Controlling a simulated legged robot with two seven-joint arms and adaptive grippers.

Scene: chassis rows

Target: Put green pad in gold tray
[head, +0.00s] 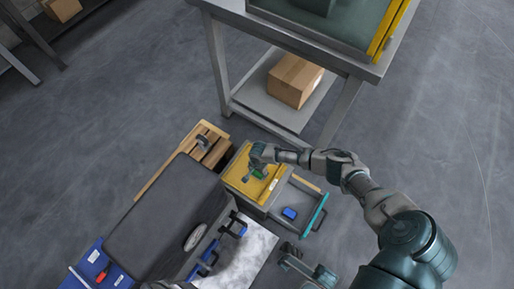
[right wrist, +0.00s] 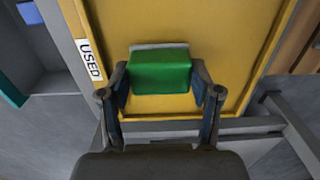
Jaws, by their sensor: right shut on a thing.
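The green pad (right wrist: 161,74) is a small block with a pale grey strip along its far edge. My right gripper (right wrist: 160,84) is shut on it, with one finger at each side. The gold tray (right wrist: 190,28) is flat and yellow with a raised rim and a white "USED" label at its left. I cannot tell whether the pad touches the tray floor. My left gripper is not clearly seen.
An open grey drawer with a teal front (head: 314,214) holds a blue block (head: 289,213), right of the gold tray. A dark padded bench (head: 165,222) and a wooden crate (head: 210,146) stand left. A metal table with a cardboard box (head: 295,80) stands behind.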

